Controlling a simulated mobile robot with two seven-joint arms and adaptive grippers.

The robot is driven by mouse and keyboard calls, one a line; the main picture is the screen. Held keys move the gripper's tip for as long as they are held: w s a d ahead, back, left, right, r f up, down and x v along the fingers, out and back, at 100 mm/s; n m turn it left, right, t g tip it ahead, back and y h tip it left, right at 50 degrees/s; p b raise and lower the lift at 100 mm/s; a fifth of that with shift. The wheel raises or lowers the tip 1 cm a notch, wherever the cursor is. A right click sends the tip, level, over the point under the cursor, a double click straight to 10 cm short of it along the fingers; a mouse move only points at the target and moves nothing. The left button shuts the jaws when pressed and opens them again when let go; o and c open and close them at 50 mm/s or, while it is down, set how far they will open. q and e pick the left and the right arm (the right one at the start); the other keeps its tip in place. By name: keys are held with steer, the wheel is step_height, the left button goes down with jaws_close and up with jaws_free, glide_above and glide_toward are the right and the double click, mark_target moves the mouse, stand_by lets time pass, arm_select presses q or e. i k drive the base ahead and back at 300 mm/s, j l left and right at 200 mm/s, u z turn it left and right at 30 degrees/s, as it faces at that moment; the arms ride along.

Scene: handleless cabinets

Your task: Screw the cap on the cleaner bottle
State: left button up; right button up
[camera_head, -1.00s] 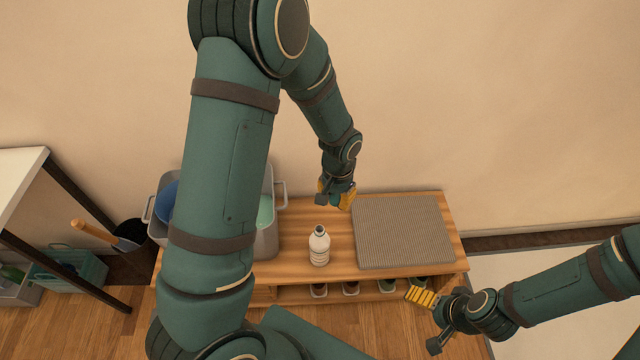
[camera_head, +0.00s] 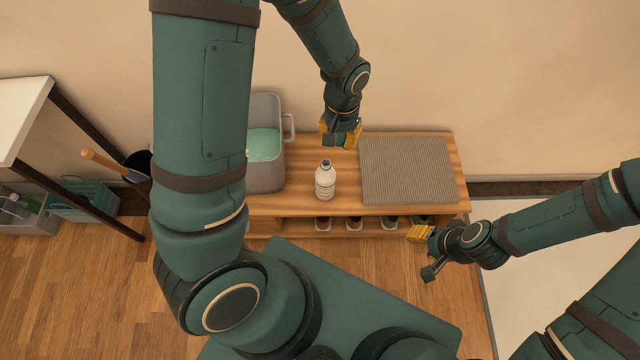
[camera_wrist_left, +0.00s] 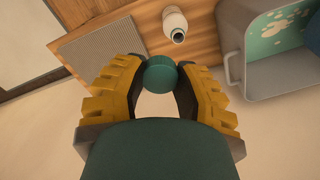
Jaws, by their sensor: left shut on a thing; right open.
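The white cleaner bottle (camera_head: 325,181) stands upright on the wooden bench (camera_head: 292,208), its dark neck open with no cap on it. It also shows in the left wrist view (camera_wrist_left: 173,22). My left gripper (camera_head: 341,137) is above the bench, behind the bottle and a little to its right. It is shut on a round green cap (camera_wrist_left: 160,72), held between the yellow fingertips and apart from the bottle. The cap is hidden in the head view. My right gripper (camera_head: 416,234) is open and empty in front of the bench's right end.
A grey ribbed mat (camera_head: 408,170) lies on the bench right of the bottle. A grey bin (camera_head: 266,172) with greenish contents stands to its left. Several small pots (camera_head: 354,222) sit on the lower shelf. A wall rises behind.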

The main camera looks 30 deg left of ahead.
mark_target(325, 175)
steer(key=k+l+u, duration=0.1)
steer(key=u, duration=0.4)
steer(key=k+l+u, duration=0.15)
steer(key=u, duration=0.3)
